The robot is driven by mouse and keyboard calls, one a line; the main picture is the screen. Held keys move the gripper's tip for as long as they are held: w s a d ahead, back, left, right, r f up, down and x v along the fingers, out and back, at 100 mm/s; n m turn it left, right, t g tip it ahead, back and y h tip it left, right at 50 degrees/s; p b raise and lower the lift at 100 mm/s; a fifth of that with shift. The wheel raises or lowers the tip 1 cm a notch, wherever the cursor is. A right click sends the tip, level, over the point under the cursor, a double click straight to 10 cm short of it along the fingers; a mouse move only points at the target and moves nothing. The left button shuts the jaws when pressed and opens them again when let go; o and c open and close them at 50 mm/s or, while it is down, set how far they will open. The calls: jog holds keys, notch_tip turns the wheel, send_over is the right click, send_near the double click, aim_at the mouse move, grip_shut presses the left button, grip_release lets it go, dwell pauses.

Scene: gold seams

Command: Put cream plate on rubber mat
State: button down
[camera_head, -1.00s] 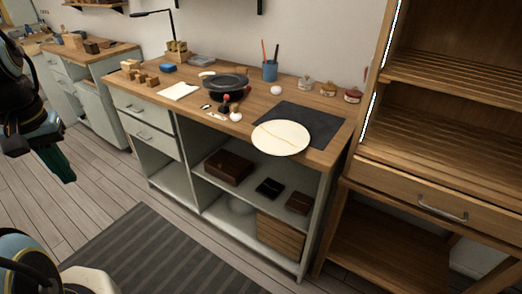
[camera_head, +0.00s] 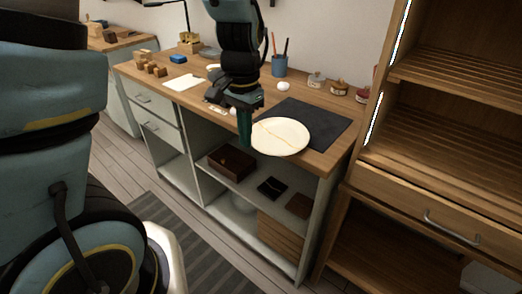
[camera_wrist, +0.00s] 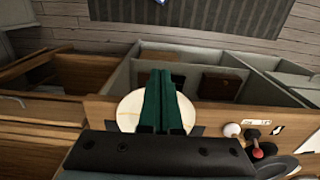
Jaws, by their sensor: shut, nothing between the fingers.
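The cream plate (camera_head: 283,136) with a gold seam lies at the front edge of the workbench top. It partly overlaps the dark rubber mat (camera_head: 322,121) and sticks out past the bench edge. My gripper (camera_head: 245,130) has come down at the plate's left side, its green fingers shut and empty. In the wrist view the fingers (camera_wrist: 161,103) cover the middle of the plate (camera_wrist: 129,110). I cannot tell whether the fingertips touch the plate.
A blue pen cup (camera_head: 279,65) and small jars (camera_head: 338,88) stand along the back of the bench. Wooden blocks (camera_head: 150,68) and a white cloth (camera_head: 183,82) lie to the left. Below are open shelves with a brown box (camera_head: 231,162). A tall wooden shelf unit (camera_head: 425,170) stands at the right.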

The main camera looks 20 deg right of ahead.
aim_at(265, 149)
jog(key=w+d+f+p, duration=0.2)
jog(key=d+f, duration=0.1)
jog(key=f, duration=0.4)
jog(key=shift+d+f, duration=0.2)
jog(key=shift+w+d+p, duration=0.2)
jog(key=shift+w+d, duration=0.25)
jog(key=shift+d, duration=0.35)
jog(key=shift+w+d+p, duration=0.15)
jog(key=shift+w+d, duration=0.3)
jog(key=shift+d, duration=0.35)
jog(key=shift+a, duration=0.1)
